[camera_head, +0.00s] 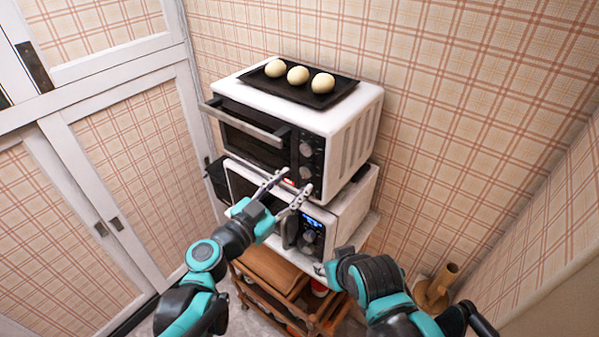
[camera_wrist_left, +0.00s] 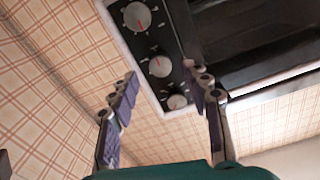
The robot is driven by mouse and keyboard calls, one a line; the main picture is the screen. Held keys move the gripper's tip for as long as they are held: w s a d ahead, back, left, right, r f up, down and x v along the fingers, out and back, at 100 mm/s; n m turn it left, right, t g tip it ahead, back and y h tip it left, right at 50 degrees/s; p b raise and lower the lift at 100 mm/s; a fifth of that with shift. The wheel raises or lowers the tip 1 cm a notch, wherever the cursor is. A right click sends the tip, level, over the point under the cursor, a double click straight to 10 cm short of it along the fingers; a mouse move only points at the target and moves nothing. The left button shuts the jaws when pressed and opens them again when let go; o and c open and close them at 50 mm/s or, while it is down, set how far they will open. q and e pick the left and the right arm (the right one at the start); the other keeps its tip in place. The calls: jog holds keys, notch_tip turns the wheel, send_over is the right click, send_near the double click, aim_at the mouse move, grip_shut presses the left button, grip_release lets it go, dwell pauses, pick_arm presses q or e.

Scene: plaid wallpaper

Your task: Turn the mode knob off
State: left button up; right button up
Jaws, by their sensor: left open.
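A white toaster oven (camera_head: 352,125) has a dark front panel with round grey knobs down its right side. Its upper knob (camera_head: 306,149) and middle knob (camera_head: 305,173) show; the lower part is partly hidden by my left gripper (camera_head: 295,179). That gripper is open and empty in front of the panel. In the left wrist view three knobs show: one near the top (camera_wrist_left: 137,16), a middle one (camera_wrist_left: 160,65), and a small one (camera_wrist_left: 177,101). The open fingers (camera_wrist_left: 162,83) flank the middle and small knobs, apparently without contact. I cannot tell which knob sets the mode. My right gripper's fingers are not clear.
A black tray (camera_head: 342,91) with three pale round buns (camera_head: 298,75) sits on the oven. A microwave (camera_head: 345,215) with a lit display stands below, above a wooden cart (camera_head: 270,268). White-framed cabinet doors (camera_head: 125,150) are at left; a plaid wall is behind.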

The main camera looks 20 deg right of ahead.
aim_at(304, 173)
pick_arm(q)
jog(key=x, duration=0.4)
grip_shut()
